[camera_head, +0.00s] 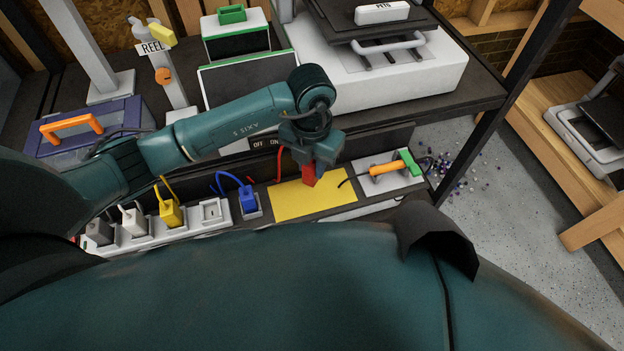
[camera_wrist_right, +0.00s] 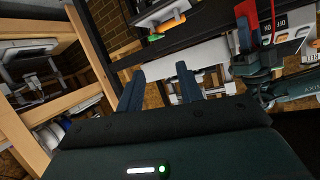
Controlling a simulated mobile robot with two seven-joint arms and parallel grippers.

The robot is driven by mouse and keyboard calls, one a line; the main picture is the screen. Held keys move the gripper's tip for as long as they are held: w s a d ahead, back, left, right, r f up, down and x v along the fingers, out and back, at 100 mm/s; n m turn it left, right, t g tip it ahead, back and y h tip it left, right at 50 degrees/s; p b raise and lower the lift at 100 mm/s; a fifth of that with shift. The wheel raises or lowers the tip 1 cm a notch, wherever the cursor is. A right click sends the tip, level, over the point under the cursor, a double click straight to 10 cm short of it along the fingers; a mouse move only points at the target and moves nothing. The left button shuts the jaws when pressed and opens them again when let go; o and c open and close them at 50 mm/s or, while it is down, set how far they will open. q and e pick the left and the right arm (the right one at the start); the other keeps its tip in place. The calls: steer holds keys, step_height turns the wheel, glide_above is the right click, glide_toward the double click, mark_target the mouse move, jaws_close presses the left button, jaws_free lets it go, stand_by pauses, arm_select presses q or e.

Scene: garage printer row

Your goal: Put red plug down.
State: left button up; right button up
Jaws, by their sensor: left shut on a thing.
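My left gripper (camera_head: 314,158) points down over the yellow mat (camera_head: 290,203) and is shut on the red plug (camera_head: 309,175). The red plug hangs below the fingertips; its upper part is hidden between them. Whether it touches the mat cannot be told. Its red cord (camera_head: 279,163) rises at the left of the gripper. In the right wrist view the red plug (camera_wrist_right: 245,10) shows at the top, above my left gripper. My right gripper (camera_wrist_right: 160,88) is open, with nothing between its fingers.
Left of the mat are a blue plug (camera_head: 247,198) and a power strip (camera_head: 160,234) with a yellow plug (camera_head: 171,213) and others. A printer (camera_head: 385,75) stands behind. Most of the mat is bare.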

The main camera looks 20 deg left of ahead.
arm_select(q)
steer(key=shift+f, duration=2.7)
arm_select(e)
steer(key=shift+d+r, duration=0.1)
steer(key=shift+r, duration=0.05)
arm_select(q)
steer(key=shift+f+b, duration=0.1)
steer(key=shift+b, duration=0.2)
steer(key=shift+f, duration=0.15)
steer(key=o, duration=1)
arm_select(e)
steer(key=shift+s, duration=0.2)
